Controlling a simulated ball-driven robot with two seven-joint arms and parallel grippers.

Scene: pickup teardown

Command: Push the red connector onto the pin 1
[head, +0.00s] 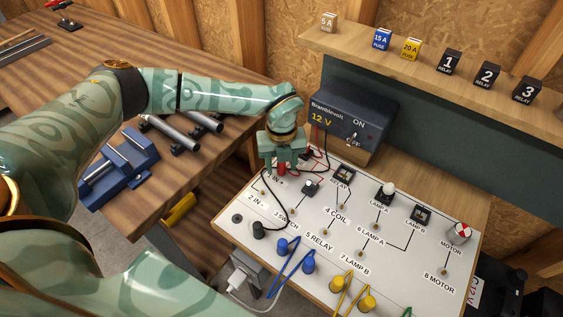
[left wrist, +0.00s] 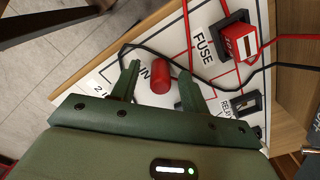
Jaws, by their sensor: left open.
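The red connector (left wrist: 160,79) shows in the left wrist view as a short red cylinder at the board's "IN" label, between the spread fingers. In the head view its red side (head: 281,169) shows just under the jaws. My left gripper (head: 281,168) is over the left end of the white board (head: 235,205). Its fingers (left wrist: 162,82) stand apart on either side of the connector, with visible gaps. Pin 1 itself is hidden under or behind the connector and gripper, so I cannot tell how far the connector is seated. My right gripper is not in view.
A black connector (head: 258,229) with a black lead stands near "2 IN". A red fuse (left wrist: 242,42) sits by the FUSE label. The 12 V supply (head: 349,122) stands behind. Blue (head: 308,262) and yellow (head: 367,303) connectors line the front edge. Black and red leads cross near my gripper.

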